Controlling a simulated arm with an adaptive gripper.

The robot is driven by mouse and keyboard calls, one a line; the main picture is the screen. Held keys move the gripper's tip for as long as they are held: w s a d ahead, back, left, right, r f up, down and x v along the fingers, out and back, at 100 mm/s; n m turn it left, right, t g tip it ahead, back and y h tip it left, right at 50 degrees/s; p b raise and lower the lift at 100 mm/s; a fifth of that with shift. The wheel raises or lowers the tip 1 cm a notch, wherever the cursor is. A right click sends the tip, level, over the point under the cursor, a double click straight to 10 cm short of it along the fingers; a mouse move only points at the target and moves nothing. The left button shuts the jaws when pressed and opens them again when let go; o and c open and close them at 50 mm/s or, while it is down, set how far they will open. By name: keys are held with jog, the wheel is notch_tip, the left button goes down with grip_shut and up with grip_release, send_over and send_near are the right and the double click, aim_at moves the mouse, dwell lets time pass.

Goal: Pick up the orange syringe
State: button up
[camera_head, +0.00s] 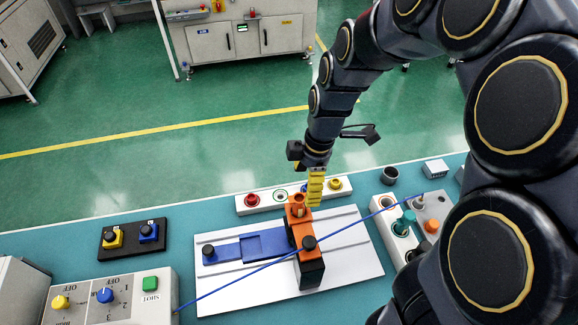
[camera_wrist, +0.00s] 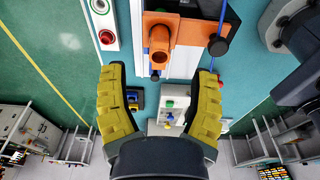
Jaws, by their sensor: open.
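An orange tube-like piece, which looks like the syringe (camera_head: 298,201), stands at the top of an orange and black fixture (camera_head: 312,270) on the white plate. In the wrist view the orange piece (camera_wrist: 160,42) shows a round end and lies ahead of the fingers, roughly centred between them. My gripper (camera_head: 315,188) has yellow fingers and is close beside the orange piece, at its upper right in the head view. In the wrist view my gripper (camera_wrist: 159,75) is spread wide with nothing between its fingertips. Its fingers partly hide the fixture's surroundings in the head view.
A blue cable (camera_head: 232,286) crosses the fixture. A white button strip (camera_head: 265,200) lies behind the plate (camera_head: 350,265). A control box (camera_head: 150,312) and black button block (camera_head: 132,238) stand left; a grey box with knobs (camera_head: 408,225) stands right. The teal table (camera_head: 195,220) has free room at back left.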

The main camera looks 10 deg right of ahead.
aim_at(299, 201)
notch_tip(299, 201, down, 3)
jog(key=shift+w+a+r, duration=0.1)
jog(key=shift+a+r, duration=0.05)
jog(key=shift+r, duration=0.05)
jog(key=f, duration=0.2)
jog(key=a+f, duration=0.1)
jog(key=f, duration=0.2)
jog(key=shift+f, duration=0.15)
grip_shut()
